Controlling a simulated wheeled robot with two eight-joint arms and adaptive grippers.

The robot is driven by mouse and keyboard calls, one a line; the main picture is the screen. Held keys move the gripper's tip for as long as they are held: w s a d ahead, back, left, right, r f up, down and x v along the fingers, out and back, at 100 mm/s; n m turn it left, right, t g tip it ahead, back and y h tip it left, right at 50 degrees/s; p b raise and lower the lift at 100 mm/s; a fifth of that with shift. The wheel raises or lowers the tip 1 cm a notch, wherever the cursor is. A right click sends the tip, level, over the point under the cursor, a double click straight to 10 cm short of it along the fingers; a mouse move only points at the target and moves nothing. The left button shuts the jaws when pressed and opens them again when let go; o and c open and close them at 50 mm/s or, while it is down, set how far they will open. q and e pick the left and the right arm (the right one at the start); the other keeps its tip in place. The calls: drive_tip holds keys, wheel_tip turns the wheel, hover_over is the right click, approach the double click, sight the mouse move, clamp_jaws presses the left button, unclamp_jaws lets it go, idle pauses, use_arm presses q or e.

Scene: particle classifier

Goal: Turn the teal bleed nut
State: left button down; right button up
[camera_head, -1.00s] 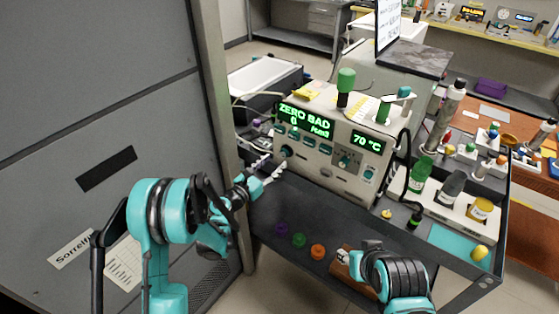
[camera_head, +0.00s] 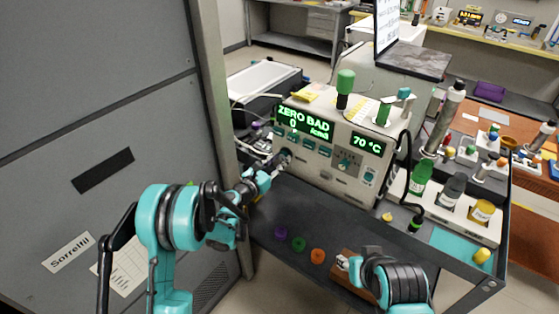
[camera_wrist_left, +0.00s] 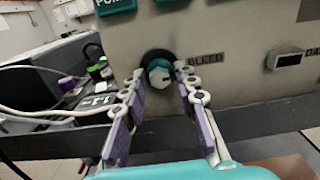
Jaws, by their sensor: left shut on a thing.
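The teal bleed nut (camera_wrist_left: 158,71) sits on the front panel of the beige instrument (camera_head: 336,165), beside a BLEED label, in the left wrist view. Its front has a pale face and a dark recess surrounds it. My left gripper (camera_wrist_left: 163,84) has one finger on each side of the nut and is shut on it. In the head view my left gripper (camera_head: 277,161) reaches the lower left of the panel and hides most of the nut. My right gripper (camera_head: 344,262) is low in front of the cart; its fingers are too small to read.
The instrument display reads ZERO BAD, 0 and 70 °C. Purple, green and orange caps (camera_head: 317,256) lie on the dark cart shelf (camera_head: 300,215). Several bottles (camera_head: 452,190) stand in a white rack at right. A tall grey cabinet (camera_head: 100,110) closes off the left side.

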use_arm(q)
drive_tip(key=shift+m, duration=0.4)
drive_tip(key=m, duration=0.3)
drive_tip(key=shift+m, duration=0.3)
drive_tip(key=m, duration=0.4)
drive_tip(key=shift+m, duration=0.3)
drive_tip(key=m, duration=0.4)
drive_tip(key=shift+m, duration=2.6)
drive_tip(key=c, duration=1.2)
unclamp_jaws()
drive_tip(key=shift+o, duration=0.2)
